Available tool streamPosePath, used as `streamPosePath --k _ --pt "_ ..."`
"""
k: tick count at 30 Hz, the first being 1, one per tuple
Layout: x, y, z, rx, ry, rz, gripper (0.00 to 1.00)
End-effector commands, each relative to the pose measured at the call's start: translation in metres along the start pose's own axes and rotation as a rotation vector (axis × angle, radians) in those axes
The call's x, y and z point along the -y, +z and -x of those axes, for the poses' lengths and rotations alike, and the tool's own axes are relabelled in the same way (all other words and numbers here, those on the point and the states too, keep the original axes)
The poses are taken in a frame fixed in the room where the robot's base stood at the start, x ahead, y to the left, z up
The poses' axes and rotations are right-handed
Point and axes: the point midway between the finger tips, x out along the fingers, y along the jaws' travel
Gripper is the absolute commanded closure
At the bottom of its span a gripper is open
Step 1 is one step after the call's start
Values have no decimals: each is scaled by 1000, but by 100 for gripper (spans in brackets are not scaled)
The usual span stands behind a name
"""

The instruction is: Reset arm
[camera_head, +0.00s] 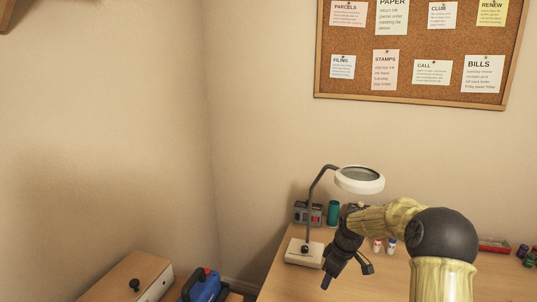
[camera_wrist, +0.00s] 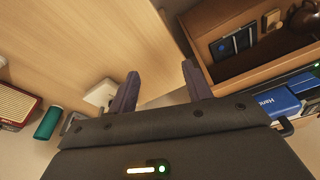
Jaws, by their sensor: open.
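My gripper (camera_head: 345,276) hangs over the left part of the desk in the head view, fingers pointing down, in front of the magnifier lamp (camera_head: 358,180). In the wrist view its two dark fingers (camera_wrist: 160,70) are spread apart with nothing between them. The arm bends back to the right through a dark round joint, hiding part of the desk top (camera_head: 390,283).
A wooden box or drawer (camera_wrist: 205,55) holding dark items is at upper right in the wrist view, beside a blue case (camera_wrist: 275,103). A teal cylinder (camera_head: 333,213) and small bottles (camera_head: 378,245) stand along the wall. A corkboard (camera_head: 415,60) hangs above.

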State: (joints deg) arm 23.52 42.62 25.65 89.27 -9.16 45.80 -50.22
Motion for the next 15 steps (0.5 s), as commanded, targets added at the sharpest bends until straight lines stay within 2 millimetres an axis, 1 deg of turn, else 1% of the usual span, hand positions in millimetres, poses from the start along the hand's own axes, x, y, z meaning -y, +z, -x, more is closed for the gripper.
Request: streamPosePath --k 1,5,6,8,9,11,15 --pt "19 -1 17 19 15 -30 50" --pt "58 8 42 50 57 -148 50" --pt "70 12 49 56 71 -188 50" --pt "88 19 61 61 92 -251 50" --pt "100 25 69 63 106 -293 50" --pt "118 34 80 62 127 -359 50" --pt "159 60 106 46 170 -524 50"
